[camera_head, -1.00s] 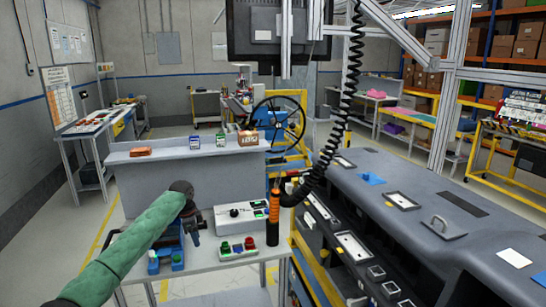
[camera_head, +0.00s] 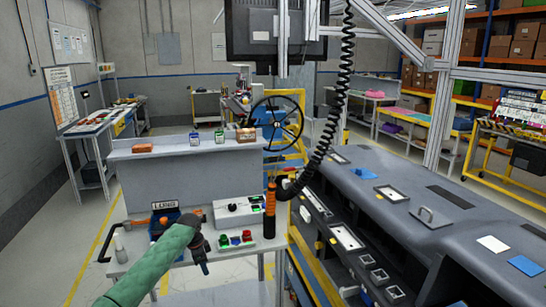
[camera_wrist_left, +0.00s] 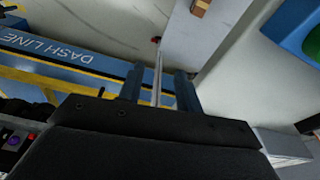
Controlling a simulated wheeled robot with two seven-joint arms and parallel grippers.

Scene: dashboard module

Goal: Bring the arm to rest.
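My left arm, in a green sleeve, comes in from the bottom left in the head view. Its gripper (camera_head: 204,267) points down near the front edge of the workbench (camera_head: 232,260), left of the red and green buttons. In the left wrist view the two fingers (camera_wrist_left: 158,90) stand apart with a gap between them. I see nothing held; a thin pale bar shows in the gap, seemingly beyond the fingers. My right gripper is in neither view.
An orange-handled tool (camera_head: 270,208) hangs from a coiled black cable. The dashboard module (camera_head: 400,215) fills the right.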

